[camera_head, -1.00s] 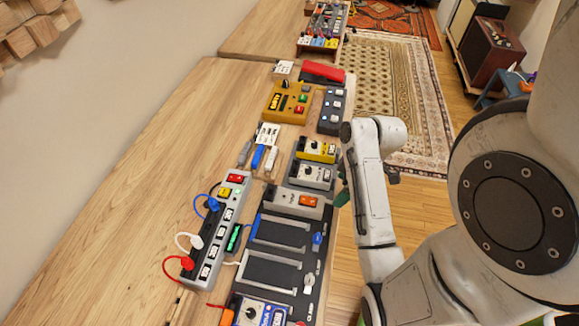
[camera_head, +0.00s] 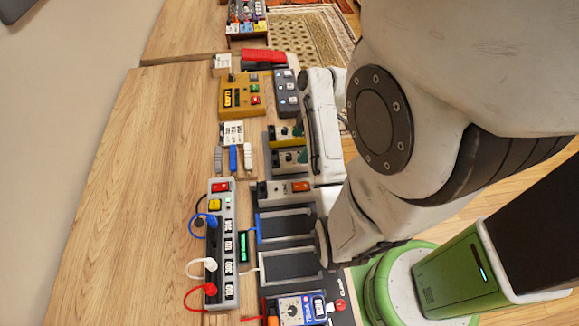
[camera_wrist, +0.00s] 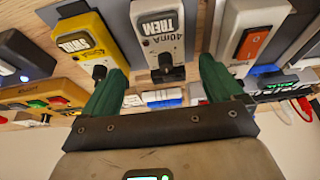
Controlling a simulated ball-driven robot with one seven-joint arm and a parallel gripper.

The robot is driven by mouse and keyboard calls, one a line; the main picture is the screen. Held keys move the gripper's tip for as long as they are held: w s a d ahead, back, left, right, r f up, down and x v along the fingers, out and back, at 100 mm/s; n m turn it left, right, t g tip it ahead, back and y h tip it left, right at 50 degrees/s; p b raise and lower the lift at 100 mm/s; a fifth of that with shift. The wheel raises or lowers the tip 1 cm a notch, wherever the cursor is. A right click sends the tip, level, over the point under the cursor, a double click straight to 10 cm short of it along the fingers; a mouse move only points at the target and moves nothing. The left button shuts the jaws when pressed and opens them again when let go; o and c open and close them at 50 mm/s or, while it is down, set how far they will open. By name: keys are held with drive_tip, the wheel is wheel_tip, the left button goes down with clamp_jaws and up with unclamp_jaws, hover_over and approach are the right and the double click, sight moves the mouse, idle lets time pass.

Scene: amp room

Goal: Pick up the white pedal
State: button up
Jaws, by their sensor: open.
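The white pedal (camera_wrist: 160,28), marked TREM 40mA with a black knob, is ahead of my gripper in the wrist view. In the head view the white pedal (camera_head: 287,159) stands on the pedalboard between the yellow pedal and the unit with the orange switch. My gripper (camera_wrist: 162,84) is open, with one green finger to each side of the white pedal's line. No contact with the pedal shows. In the head view my gripper (camera_head: 302,143) is at the pedals' right side, partly hidden by my arm.
A yellow pedal (camera_wrist: 78,42) sits close on one side, a pale unit with an orange switch (camera_wrist: 252,40) on the other. The pedalboard's empty slots (camera_head: 288,264) lie nearer. A power strip (camera_head: 221,245) with cables is at left. The wooden table is clear farther left.

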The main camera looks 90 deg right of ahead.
sight(292, 158)
drive_tip(key=x, duration=0.2)
drive_tip(key=p+x, duration=0.1)
drive_tip(key=x, duration=0.5)
drive_tip(key=shift+a+p, duration=0.3)
drive_tip(key=shift+p, duration=0.05)
drive_tip(key=shift+r, duration=0.1)
drive_tip(key=c, duration=1.4)
